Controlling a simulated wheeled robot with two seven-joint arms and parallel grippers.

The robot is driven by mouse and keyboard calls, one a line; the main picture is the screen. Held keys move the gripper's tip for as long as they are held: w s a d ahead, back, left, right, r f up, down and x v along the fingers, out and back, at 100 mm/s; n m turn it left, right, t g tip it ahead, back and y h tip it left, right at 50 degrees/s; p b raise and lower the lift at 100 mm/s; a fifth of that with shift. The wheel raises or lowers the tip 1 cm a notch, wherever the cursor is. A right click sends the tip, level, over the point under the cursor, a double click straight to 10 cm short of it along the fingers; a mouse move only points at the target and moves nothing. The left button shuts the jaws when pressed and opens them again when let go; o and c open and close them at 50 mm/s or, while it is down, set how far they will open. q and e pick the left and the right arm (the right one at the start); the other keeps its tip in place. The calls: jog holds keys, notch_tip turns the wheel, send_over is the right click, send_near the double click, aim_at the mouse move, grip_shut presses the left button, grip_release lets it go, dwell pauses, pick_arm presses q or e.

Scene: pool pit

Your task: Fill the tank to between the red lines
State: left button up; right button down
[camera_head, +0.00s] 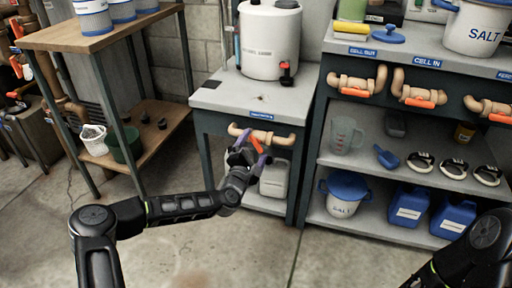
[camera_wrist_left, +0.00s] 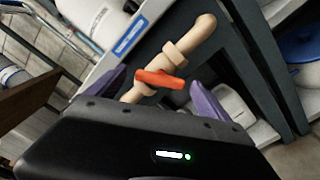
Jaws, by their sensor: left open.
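A white tank (camera_head: 270,40) with a small red-and-black tap stands on the grey cabinet top. Below the top, a tan pipe with an orange-red valve handle (camera_head: 254,144) runs across the cabinet front. My left gripper (camera_head: 248,157) is open at this handle. In the left wrist view, the orange-red handle (camera_wrist_left: 160,78) lies between the two purple fingers (camera_wrist_left: 155,95), with a gap on each side. The tan pipe slants up to the right there. Red lines on the tank cannot be made out. My right gripper is not in view; only part of my right arm shows at lower right.
More pipes with orange handles (camera_head: 418,103) line the shelf unit at right. That unit holds a clear jug (camera_head: 345,136), blue jugs (camera_head: 408,208) and a salt bucket (camera_head: 344,194). A wooden shelf (camera_head: 100,32) with filters stands at left. The floor in front is clear.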

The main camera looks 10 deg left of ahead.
pick_arm(q)
jog(key=shift+w+d, duration=0.1)
jog(key=shift+w, duration=1)
jog(key=shift+c, duration=0.3)
jog(key=c, duration=1.3)
